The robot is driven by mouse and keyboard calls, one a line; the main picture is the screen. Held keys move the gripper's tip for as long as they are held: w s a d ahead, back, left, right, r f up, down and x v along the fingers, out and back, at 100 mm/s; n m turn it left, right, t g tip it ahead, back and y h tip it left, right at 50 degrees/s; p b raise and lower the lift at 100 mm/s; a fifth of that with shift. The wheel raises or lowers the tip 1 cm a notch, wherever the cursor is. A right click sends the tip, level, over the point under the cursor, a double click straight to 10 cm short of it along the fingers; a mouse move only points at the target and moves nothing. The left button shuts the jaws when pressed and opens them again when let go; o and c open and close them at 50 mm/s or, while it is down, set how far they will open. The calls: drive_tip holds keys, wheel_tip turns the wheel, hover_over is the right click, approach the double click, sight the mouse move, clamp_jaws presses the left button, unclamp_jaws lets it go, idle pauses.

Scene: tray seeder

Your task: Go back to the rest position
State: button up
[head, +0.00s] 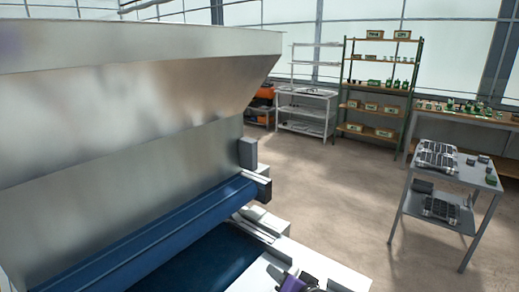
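The tray seeder fills the left of the head view. Its big grey metal hopper (130,110) stands above a long dark blue roller (150,235). A dark blue belt (200,262) runs below the roller, beside a pale side frame (315,262). A small purple and dark part (293,283) shows at the bottom edge, cut off by the frame; I cannot tell what it is. I see no gripper fingers.
A grey two-level table (455,170) with black trays stands at the right. Behind are a green-framed shelf (380,90), a white rack (308,100) and a wooden bench (450,118) with small pots. The floor (335,195) between is clear.

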drive_tip(key=s+d+n+t+h, duration=0.1)
drive_tip(key=s+d+t, duration=0.15)
drive_tip(key=s, duration=0.45)
drive_tip(key=s+d+r+t+h, duration=0.1)
drive_tip(key=s+d+h, duration=0.1)
drive_tip(key=s+d, duration=0.35)
drive_tip(key=s+d+n+t+h, duration=0.1)
drive_tip(key=s+d+t, duration=0.1)
drive_tip(key=s, duration=0.6)
drive_tip(key=s+d+r+n+g, duration=0.1)
drive_tip(key=s+d+r, duration=0.1)
drive_tip(key=s, duration=1.1)
drive_tip(key=s+d+r+n+g+h, duration=0.1)
drive_tip(key=s+d+r, duration=0.1)
drive_tip(key=s, duration=1.2)
drive_tip(key=shift+s+d+h, duration=0.2)
drive_tip(key=shift+h, duration=0.1)
drive_tip(key=shift+r, duration=0.1)
